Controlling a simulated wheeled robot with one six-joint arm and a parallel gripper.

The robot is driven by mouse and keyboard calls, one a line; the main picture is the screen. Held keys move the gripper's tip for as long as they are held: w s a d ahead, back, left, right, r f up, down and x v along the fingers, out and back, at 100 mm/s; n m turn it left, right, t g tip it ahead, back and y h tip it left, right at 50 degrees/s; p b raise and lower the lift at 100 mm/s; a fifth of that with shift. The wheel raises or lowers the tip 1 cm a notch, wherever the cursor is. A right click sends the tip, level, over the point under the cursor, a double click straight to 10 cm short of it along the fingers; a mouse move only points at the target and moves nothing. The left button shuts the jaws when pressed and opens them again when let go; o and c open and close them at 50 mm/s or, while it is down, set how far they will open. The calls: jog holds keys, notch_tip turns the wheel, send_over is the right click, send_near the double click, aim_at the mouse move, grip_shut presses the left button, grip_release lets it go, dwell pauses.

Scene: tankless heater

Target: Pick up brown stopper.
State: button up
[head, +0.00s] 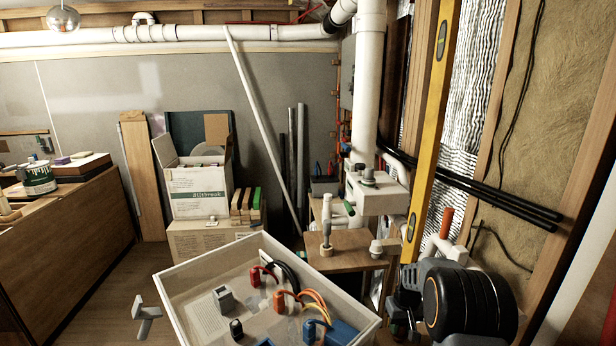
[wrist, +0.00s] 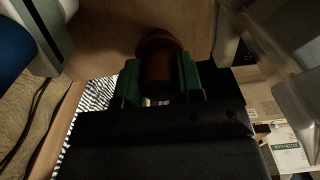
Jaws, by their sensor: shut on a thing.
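The brown stopper (wrist: 158,62) is in the upper middle of the wrist view, dark reddish brown with a rounded top. My gripper (wrist: 159,82) has a green finger on each side of it and is shut on it. The stopper's lower part is partly hidden between the fingers. A brown wooden surface (wrist: 105,32) lies behind it; I cannot tell whether the stopper touches it. In the head view I cannot make out the stopper or the gripper's fingers; my dark arm fills the lower right.
A white-rimmed tray (head: 172,302) with cables and devices is in front. A yellow level (head: 431,110) leans at right. In the wrist view, a pale grey object (wrist: 285,75) is at right.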

jog(key=shift+r, duration=0.1)
jog(key=shift+r+p, duration=1.6)
jog(key=shift+r, duration=0.8)
